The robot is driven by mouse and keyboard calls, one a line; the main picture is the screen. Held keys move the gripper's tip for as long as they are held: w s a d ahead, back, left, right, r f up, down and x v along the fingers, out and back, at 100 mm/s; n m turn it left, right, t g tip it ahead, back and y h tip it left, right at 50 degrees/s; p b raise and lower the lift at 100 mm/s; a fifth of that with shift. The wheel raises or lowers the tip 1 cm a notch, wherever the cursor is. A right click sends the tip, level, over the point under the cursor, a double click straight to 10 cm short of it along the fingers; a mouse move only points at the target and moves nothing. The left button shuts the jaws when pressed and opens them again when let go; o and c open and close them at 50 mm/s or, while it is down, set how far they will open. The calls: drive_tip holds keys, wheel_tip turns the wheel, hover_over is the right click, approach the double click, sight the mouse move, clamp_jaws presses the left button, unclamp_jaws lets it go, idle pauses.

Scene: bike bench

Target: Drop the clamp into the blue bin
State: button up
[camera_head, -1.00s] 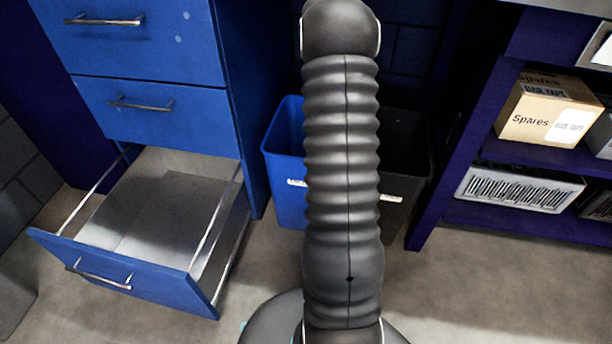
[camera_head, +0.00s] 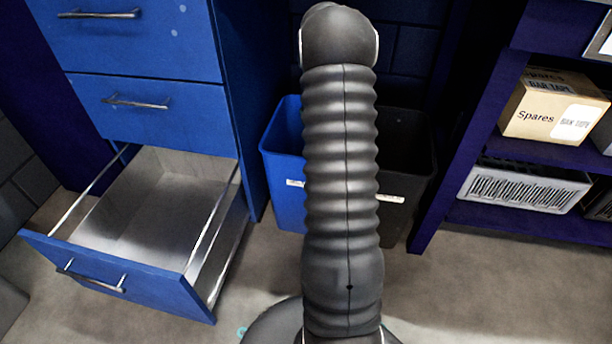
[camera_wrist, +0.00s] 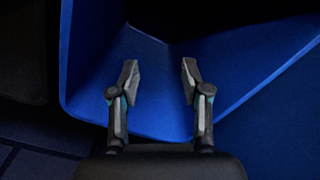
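The blue bin (camera_head: 285,165) stands on the floor between the blue drawer cabinet and a black bin. My arm covers its right part in the head view. In the wrist view, blue walls (camera_wrist: 225,65) that look like the bin's inside fill the middle and right. My gripper (camera_wrist: 160,80) is over this blue area with its two fingers apart and nothing visible between them. The gripper is hidden in the head view. I see no clamp in either view, and part of the bin's inside is out of sight.
The black bin (camera_head: 402,190) stands right of the blue bin, partly behind my arm. The cabinet's bottom drawer (camera_head: 125,275) is pulled out and looks empty. A purple shelf (camera_head: 490,215) on the right holds a Spares box (camera_head: 540,105) and a barcoded container (camera_head: 520,188).

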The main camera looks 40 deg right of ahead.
wheel_tip(320, 180, up, 8)
drive_tip(key=shift+f, duration=0.25)
idle(0.6)
drive_tip(key=s+a+f+m, duration=0.1)
drive_tip(key=s+a+f, duration=0.2)
drive_tip(key=s, duration=0.1)
drive_tip(key=s+a+r+n+t+p, duration=0.1)
drive_tip(key=s+a+r+t+p, duration=0.1)
drive_tip(key=s+a+r, duration=0.4)
drive_tip(key=s+a+r+n+t+p, duration=0.1)
drive_tip(key=s+a+r+n+p, duration=0.1)
drive_tip(key=s+a+r, duration=0.4)
drive_tip(key=s+a+r+n+t+p, duration=0.2)
drive_tip(key=s+a+r, duration=0.4)
drive_tip(key=s+a, duration=0.6)
drive_tip(key=a, duration=0.9)
drive_tip(key=shift+r+t+p, duration=0.2)
drive_tip(key=shift+t+p, duration=0.1)
drive_tip(key=shift+p, duration=0.05)
